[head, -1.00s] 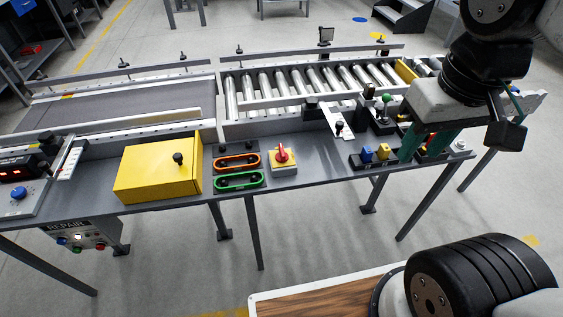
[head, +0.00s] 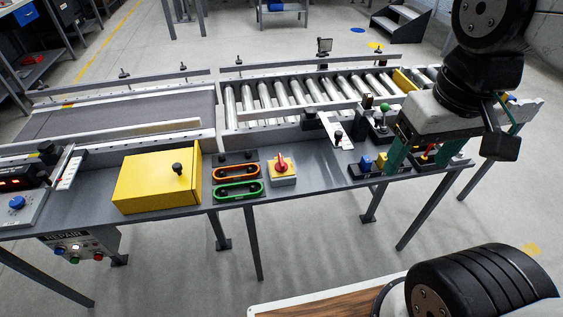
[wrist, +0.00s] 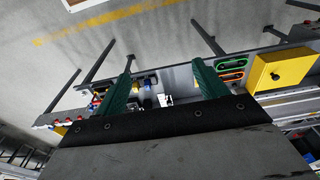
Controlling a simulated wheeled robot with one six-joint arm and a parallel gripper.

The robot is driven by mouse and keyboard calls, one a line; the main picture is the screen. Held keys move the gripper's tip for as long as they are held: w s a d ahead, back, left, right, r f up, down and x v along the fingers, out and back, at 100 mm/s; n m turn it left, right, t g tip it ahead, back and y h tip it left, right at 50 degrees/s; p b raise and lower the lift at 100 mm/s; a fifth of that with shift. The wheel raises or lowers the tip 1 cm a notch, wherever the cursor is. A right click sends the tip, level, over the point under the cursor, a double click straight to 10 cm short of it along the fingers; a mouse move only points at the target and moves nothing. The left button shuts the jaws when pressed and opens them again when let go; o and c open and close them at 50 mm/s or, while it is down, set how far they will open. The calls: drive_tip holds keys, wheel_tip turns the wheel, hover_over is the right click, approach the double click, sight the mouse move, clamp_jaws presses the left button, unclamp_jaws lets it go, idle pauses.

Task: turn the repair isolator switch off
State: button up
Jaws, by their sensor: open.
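The isolator switch is a red rotary knob (head: 283,164) on a small yellow-faced grey box (head: 284,177), on the grey bench ledge in front of the conveyor. Its handle looks roughly upright in the head view. My gripper (head: 424,160) has two green fingers spread wide with nothing between them. It is well to the right of the switch, over the right end of the ledge. In the wrist view the fingers (wrist: 163,88) are also far apart. I cannot make out the switch there; the right finger may hide it.
Orange (head: 236,171) and green (head: 238,189) handles sit just left of the switch, then a yellow box with a black knob (head: 157,182). Blue and yellow switches (head: 366,163) and a green-topped lever (head: 383,118) stand to the right. A "REPAIR" button panel (head: 75,246) hangs below the ledge.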

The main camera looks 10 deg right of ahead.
drive_tip(key=w+a+f+g, duration=0.1)
drive_tip(key=w+f+g, duration=0.1)
drive_tip(key=w+f, duration=0.15)
drive_tip(key=m+y, duration=0.5)
drive_tip(key=m, duration=1.3)
approach(282, 159)
drive_tip(key=f, duration=0.1)
drive_tip(key=shift+t+h, duration=0.3)
drive_tip(key=shift+t, duration=0.1)
drive_tip(key=x, duration=0.8)
drive_tip(key=shift+s+a, duration=0.35)
drive_tip(key=shift+a, duration=0.05)
drive_tip(key=shift+r, duration=0.1)
drive_tip(key=c, duration=1)
